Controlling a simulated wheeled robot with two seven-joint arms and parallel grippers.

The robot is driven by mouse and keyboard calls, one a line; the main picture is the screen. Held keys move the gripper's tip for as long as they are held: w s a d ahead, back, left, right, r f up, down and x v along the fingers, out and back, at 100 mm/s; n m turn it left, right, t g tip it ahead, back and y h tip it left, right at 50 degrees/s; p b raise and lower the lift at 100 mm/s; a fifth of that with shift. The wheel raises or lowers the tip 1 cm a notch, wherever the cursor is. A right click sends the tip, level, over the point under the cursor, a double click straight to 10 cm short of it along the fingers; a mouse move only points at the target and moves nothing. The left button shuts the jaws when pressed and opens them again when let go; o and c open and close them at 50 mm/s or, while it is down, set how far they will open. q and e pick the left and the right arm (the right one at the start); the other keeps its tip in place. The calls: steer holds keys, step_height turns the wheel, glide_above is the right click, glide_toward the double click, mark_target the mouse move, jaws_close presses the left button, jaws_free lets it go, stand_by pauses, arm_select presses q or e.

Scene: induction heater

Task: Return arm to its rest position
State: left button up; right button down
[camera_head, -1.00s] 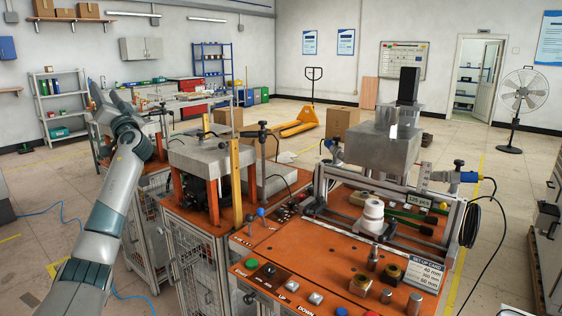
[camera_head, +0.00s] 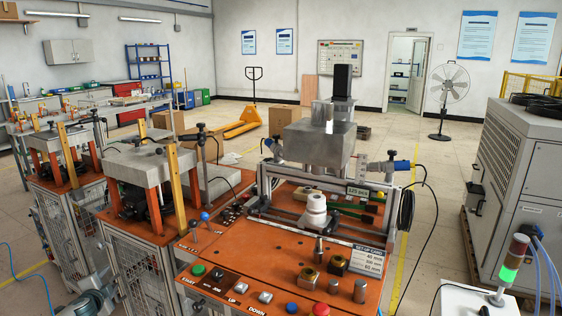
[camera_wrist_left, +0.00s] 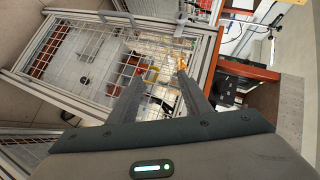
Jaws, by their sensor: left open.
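In the left wrist view my left gripper (camera_wrist_left: 160,88) is open, with its two fingers spread and nothing between them. Beyond the fingers is the wire-mesh side (camera_wrist_left: 85,65) of a metal-framed machine stand; I cannot tell the exact gap. In the head view only a grey piece of my left arm shows at the bottom left edge, low beside the mesh-sided stands. The fingers cannot be made out there. My right gripper is in neither view.
The orange-topped induction heater bench (camera_head: 240,257) stands at the centre, with a white stepped part (camera_head: 316,207) on it. Similar benches stand to its left. A large grey unit (camera_head: 513,180) and a signal lamp (camera_head: 512,262) are at right.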

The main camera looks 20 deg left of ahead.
arm_select(q)
steer(key=s+d+f+m+g+h, duration=0.1)
steer(key=s+d+f+g+h, duration=0.15)
steer(key=s+f, duration=0.85)
steer(key=s+d+f+m+g+h, duration=0.15)
steer(key=s+d+f, duration=0.25)
steer(key=s+f, duration=0.75)
steer(key=s+d+f+n+h, duration=0.1)
steer(key=s+d+f, duration=0.1)
steer(key=d+f, duration=0.6)
steer(key=s+d+f+n+h, duration=0.1)
steer(key=s+d+f+n, duration=0.15)
steer(key=d, duration=0.85)
steer(key=s+d+f+n+h, duration=0.1)
steer(key=d+f, duration=0.6)
steer(key=d, duration=0.3)
steer(key=s+d+f+n+h, duration=0.1)
steer(key=d+f+n+h, duration=0.1)
steer(key=d, duration=2.7)
steer(key=shift+d+f+n+g+h, duration=0.3)
steer(key=shift+d+f+n+h, duration=0.1)
steer(key=shift+h, duration=0.1)
